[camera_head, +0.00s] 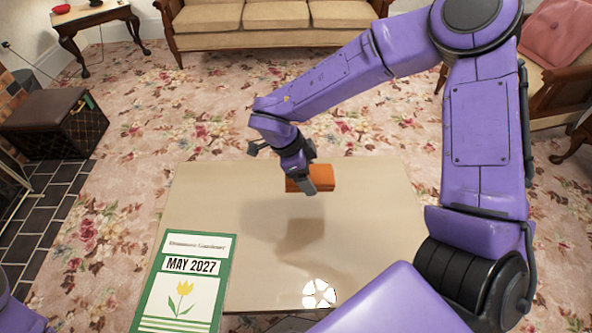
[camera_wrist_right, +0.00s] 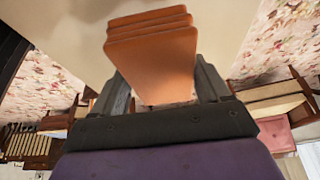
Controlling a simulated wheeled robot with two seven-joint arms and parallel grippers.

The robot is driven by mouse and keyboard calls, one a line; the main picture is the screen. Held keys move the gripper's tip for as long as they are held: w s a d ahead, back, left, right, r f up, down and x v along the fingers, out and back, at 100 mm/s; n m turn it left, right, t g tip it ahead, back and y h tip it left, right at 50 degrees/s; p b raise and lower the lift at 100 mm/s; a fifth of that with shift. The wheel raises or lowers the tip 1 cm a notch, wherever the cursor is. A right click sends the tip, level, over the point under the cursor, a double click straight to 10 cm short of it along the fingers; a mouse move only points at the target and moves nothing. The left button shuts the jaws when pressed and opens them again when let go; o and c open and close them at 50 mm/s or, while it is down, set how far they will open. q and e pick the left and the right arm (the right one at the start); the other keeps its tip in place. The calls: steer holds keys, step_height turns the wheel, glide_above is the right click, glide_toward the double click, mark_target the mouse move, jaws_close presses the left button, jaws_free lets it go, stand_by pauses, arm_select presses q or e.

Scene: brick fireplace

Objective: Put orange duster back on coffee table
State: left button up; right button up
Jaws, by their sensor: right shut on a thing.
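The orange duster (camera_head: 321,178) is a block held in my right gripper (camera_head: 310,187), near the far edge of the coffee table (camera_head: 212,200). In the right wrist view the duster (camera_wrist_right: 152,55) sits between both fingers of the right gripper (camera_wrist_right: 168,88), with its layered end showing. A shadow lies on the tabletop below the arm, and the duster appears to be above the table. The table is pale and flat. My left gripper does not show.
A green and white magazine (camera_head: 186,285) lies at the table's near left. A white round patterned spot (camera_head: 319,294) is at the near edge. The middle of the tabletop is bare. A sofa (camera_head: 265,22) stands beyond, and a dark box (camera_head: 55,122) stands at left.

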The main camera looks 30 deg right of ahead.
steer(key=w+d+f, duration=0.1)
steer(key=w+f, duration=0.1)
steer(key=w, duration=0.1)
steer(key=w+d+f+b, duration=0.1)
steer(key=w+f, duration=0.2)
steer(key=w, duration=0.1)
steer(key=w+d+f+b, duration=0.1)
steer(key=w+f, duration=0.2)
steer(key=shift+w+d+f, duration=0.15)
steer(key=shift+d+f, duration=0.05)
steer(key=shift+w+d+f+b, duration=0.1)
steer(key=shift+w+f+b, duration=0.1)
steer(key=shift+f+b, duration=0.45)
steer(key=shift+f, duration=1.1)
steer(key=shift+f, duration=0.15)
steer(key=o, duration=1)
steer(key=shift+w, duration=0.1)
steer(key=p+v, duration=0.2)
steer(key=v, duration=1)
